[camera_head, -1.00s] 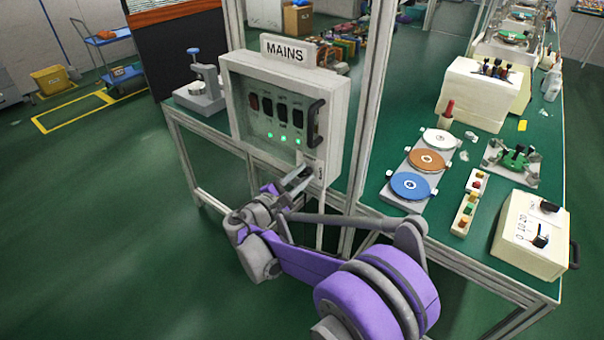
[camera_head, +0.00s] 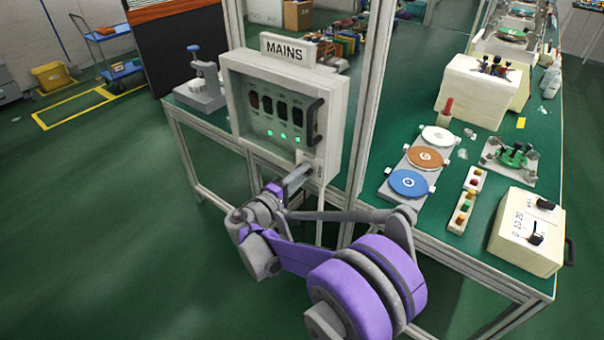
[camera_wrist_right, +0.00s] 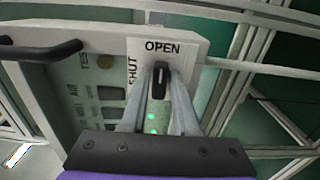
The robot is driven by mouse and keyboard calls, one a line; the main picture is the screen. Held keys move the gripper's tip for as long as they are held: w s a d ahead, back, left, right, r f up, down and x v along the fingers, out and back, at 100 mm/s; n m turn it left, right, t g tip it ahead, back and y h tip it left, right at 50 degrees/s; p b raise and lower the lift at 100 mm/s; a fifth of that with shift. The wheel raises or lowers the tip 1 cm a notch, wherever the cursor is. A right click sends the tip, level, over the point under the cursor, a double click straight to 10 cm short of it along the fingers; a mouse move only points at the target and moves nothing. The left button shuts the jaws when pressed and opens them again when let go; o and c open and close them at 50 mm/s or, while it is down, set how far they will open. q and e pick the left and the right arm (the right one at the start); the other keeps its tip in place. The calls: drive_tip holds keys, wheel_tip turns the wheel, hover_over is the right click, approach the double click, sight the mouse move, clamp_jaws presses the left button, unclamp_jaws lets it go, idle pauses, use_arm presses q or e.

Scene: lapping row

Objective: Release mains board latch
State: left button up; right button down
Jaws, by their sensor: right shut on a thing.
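The mains board (camera_head: 326,150) is a pale upright box with a MINS-style "MAINS" sign on top and a clear front. Its latch (camera_wrist_right: 160,80), a small black lever, sits on a white plate (camera_wrist_right: 143,52) marked OPEN and SHUT. In the right wrist view the lever's upper end lies just below the word OPEN, with SHUT to its left. My right gripper (camera_head: 308,170) is at the lower right corner of the board. Its fingers (camera_wrist_right: 160,88) are on both sides of the lever, shut on it. In the head view the gripper hides the latch. My left gripper is not in view.
A black handle (camera_head: 315,121) sticks out from the board's right side. Green lights (camera_head: 284,136) glow inside. A metal frame post (camera_head: 366,120) stands just right. The bench (camera_head: 380,196) at right holds coloured discs (camera_head: 409,183) and a cream control box (camera_head: 525,240).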

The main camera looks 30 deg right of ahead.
idle(0.5)
drive_tip(key=c, duration=0.8)
unclamp_jaws()
drive_tip(key=shift+o, duration=0.2)
drive_tip(key=v, duration=1)
drive_tip(key=shift+s+a, duration=0.2)
drive_tip(key=shift+a, duration=0.15)
